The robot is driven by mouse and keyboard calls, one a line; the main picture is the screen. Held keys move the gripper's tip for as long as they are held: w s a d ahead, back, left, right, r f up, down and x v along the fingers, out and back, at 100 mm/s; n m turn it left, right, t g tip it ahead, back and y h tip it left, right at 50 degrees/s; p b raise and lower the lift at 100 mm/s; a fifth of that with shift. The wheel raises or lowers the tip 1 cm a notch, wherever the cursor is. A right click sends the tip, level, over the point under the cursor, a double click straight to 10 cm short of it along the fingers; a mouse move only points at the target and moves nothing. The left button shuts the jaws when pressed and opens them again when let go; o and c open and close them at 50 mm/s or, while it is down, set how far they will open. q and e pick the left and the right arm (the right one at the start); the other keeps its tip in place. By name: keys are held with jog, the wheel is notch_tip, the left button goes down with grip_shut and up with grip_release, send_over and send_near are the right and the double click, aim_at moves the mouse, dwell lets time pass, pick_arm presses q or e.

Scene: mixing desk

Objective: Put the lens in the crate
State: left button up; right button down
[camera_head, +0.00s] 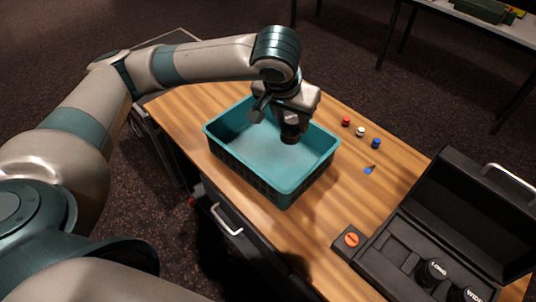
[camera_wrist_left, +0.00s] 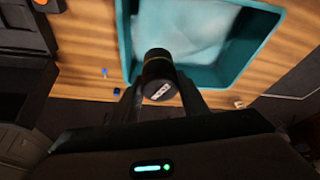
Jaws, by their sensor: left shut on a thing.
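A teal crate (camera_head: 225,158) stands on the wooden desk, open at the top. My left gripper (camera_head: 290,118) hangs over the crate from above, shut on a black lens (camera_head: 290,134). In the left wrist view the lens (camera_wrist_left: 157,70) sits between the two fingers of the gripper (camera_wrist_left: 160,95), with a white label on its end. The crate also shows beyond it there (camera_wrist_left: 268,78). The lens appears above the crate's floor; the exact gap cannot be told. My right gripper is not in view.
An open black case (camera_head: 395,258) at the front right holds lenses marked LONG (camera_head: 432,271) and WIDE (camera_head: 470,294). An orange knob (camera_head: 351,240) sits beside it. Red (camera_head: 346,121), white (camera_head: 361,131) and blue (camera_head: 376,143) small pieces and a blue-ended item (camera_head: 369,170) lie right of the crate.

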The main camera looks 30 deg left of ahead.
pick_arm(q)
jog(key=f+m, duration=0.1)
jog(key=w+f+m+h, duration=0.1)
jog(key=m, duration=0.1)
jog(key=shift+a, duration=0.35)
jog(key=w+a+f+m+g+h, duration=0.2)
jog(key=w+a+f+m+h, duration=0.1)
jog(key=m, duration=0.6)
notch_tip(320, 180, down, 2)
jog(key=shift+a+f+p, duration=0.15)
jog(key=shift+a+p, duration=0.3)
jog(key=shift+a, duration=0.4)
jog(key=shift+w, duration=0.1)
notch_tip(320, 180, down, 6)
jog(key=p, duration=0.1)
jog(key=shift+f, duration=0.15)
